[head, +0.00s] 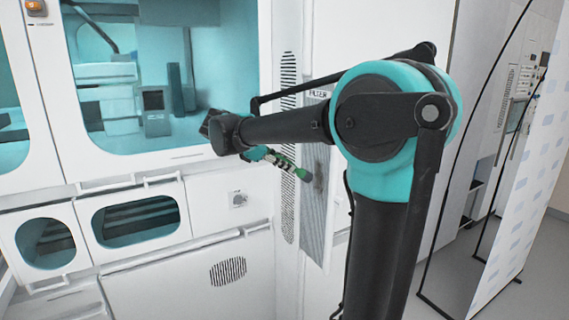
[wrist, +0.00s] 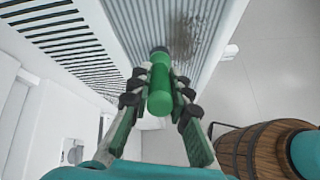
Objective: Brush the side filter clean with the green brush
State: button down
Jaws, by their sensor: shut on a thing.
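The side filter (head: 315,180) is a tall ribbed grey panel on the side of the white machine, partly hidden behind my arm in the head view. In the wrist view the filter (wrist: 150,25) fills the top, with a dark dirt smudge (wrist: 190,38) on its ribs. My gripper (head: 285,161) is shut on the green brush (head: 303,174). In the wrist view my gripper (wrist: 158,98) has its fingers on both sides of the brush (wrist: 160,88), whose dark tip points at the filter beside the smudge. I cannot tell whether the tip touches the filter.
Slotted vents (wrist: 60,45) lie left of the filter in the wrist view. The white machine with glass windows (head: 165,75) stands on the left. A wooden barrel (wrist: 262,150) shows at the lower right of the wrist view. A free-standing panel (head: 520,190) stands at the right.

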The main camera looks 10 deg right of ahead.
jog(key=shift+s+d+f, duration=0.2)
jog(key=shift+s+f, duration=0.25)
jog(key=shift+f, duration=0.25)
jog(key=shift+f, duration=0.1)
jog(key=shift+s+d+f, duration=0.15)
jog(key=shift+s+f, duration=0.4)
jog(key=shift+f, duration=0.25)
jog(key=shift+f, duration=0.1)
jog(key=shift+s+d+f, duration=0.15)
jog(key=shift+s+f, duration=0.35)
jog(key=shift+f, duration=0.3)
jog(key=shift+s+d+f, duration=0.2)
jog(key=shift+s+f, duration=0.3)
jog(key=shift+f, duration=0.3)
jog(key=shift+s+d+f, duration=0.15)
jog(key=shift+s+f, duration=0.35)
jog(key=shift+f, duration=0.3)
jog(key=shift+r, duration=0.95)
jog(key=shift+r, duration=0.15)
jog(key=shift+r, duration=0.75)
